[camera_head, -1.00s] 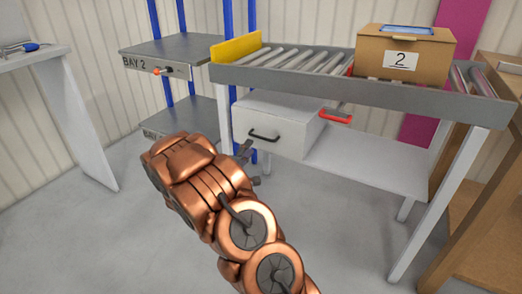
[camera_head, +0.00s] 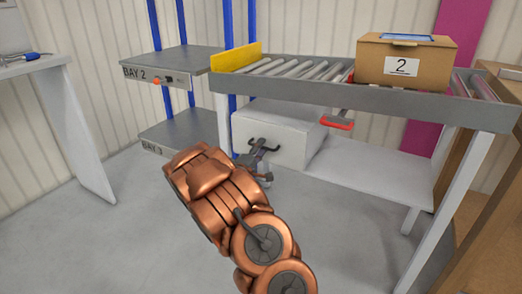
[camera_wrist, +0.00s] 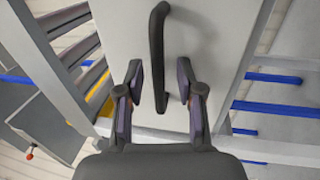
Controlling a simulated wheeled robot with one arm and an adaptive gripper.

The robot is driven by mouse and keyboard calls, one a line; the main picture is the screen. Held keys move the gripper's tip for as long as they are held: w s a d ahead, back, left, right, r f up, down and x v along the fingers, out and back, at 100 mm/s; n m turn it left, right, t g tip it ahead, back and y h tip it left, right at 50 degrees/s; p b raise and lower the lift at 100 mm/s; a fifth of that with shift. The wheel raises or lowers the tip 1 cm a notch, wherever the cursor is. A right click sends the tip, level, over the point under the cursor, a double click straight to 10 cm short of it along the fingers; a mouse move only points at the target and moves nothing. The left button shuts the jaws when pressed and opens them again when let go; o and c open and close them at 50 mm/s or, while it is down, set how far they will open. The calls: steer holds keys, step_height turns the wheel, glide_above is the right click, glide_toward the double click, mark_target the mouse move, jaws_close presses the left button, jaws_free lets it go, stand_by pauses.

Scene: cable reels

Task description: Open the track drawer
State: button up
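The track drawer (camera_head: 275,135) is a white box under the roller conveyor, with a dark bar handle (camera_head: 264,143) on its front. My gripper (camera_head: 260,158) is at the drawer front, close to the handle. In the wrist view the handle (camera_wrist: 158,60) runs up and down the picture, and its lower end lies between the two fingers of my gripper (camera_wrist: 160,85). The fingers are apart with a gap on each side of the handle. The drawer front (camera_wrist: 205,35) fills the middle of that view. Part of the drawer front is hidden behind my gripper in the head view.
The roller conveyor (camera_head: 340,88) runs above the drawer and carries a cardboard box (camera_head: 405,60) labelled 2. A red handle (camera_head: 337,123) hangs below the conveyor's rail. Shelves marked BAY 2 (camera_head: 165,72) and BAY 3 stand to the left. A conveyor leg (camera_head: 450,190) stands at the right.

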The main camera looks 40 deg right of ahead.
steer(key=shift+w+d, duration=0.1)
steer(key=shift+d, duration=0.1)
jaws_close()
stand_by(0.3)
stand_by(0.4)
